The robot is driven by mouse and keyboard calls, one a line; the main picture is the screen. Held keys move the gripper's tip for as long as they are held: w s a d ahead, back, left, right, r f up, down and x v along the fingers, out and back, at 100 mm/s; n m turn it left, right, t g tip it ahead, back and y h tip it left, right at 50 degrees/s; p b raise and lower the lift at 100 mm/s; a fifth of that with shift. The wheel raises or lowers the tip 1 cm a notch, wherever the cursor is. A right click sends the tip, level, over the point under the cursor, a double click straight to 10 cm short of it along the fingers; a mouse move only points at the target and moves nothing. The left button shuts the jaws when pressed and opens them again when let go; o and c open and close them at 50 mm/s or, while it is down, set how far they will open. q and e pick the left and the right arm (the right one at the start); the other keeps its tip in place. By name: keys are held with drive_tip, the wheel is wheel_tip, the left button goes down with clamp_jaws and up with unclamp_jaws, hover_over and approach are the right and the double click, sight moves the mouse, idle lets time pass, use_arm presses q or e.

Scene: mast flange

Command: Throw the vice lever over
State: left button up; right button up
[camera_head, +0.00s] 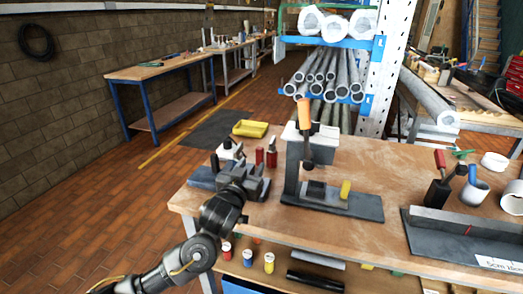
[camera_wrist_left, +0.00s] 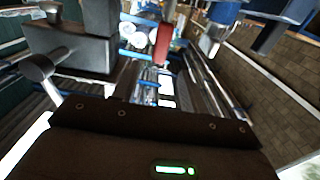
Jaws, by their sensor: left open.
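A small grey-and-blue vice (camera_head: 203,178) sits at the left end of the workbench, partly hidden by my left gripper. My left gripper (camera_head: 246,180) is open and is over or beside the vice; I cannot tell whether it touches it. In the left wrist view a dark grey block (camera_wrist_left: 72,50) stands close on the left, with a knobbed metal rod (camera_wrist_left: 39,70) beside it. I cannot tell for sure which part is the vice lever. My right gripper is not in view.
A press with an orange-handled lever (camera_head: 305,112) and dark base (camera_head: 355,205) stands right of the gripper. Red bottles (camera_head: 271,155) and a yellow tray (camera_head: 250,129) are behind it. A dark angled plate (camera_head: 440,235) lies at right. The bench's front middle (camera_head: 300,228) is clear.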

sight(262, 149)
use_arm(q)
drive_tip(key=p+x, duration=0.1)
drive_tip(key=x, duration=0.8)
drive_tip(key=shift+w+d, duration=0.1)
drive_tip(key=shift+w, duration=0.15)
drive_tip(key=shift+w+d+p, duration=0.2)
drive_tip(key=shift+w+p, duration=0.1)
drive_tip(key=shift+w, duration=0.3)
drive_tip(key=shift+f, duration=0.1)
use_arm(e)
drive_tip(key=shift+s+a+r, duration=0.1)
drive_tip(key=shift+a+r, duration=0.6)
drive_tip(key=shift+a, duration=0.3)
use_arm(q)
drive_tip(key=shift+c, duration=0.2)
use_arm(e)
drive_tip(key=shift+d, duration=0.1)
use_arm(q)
clamp_jaws()
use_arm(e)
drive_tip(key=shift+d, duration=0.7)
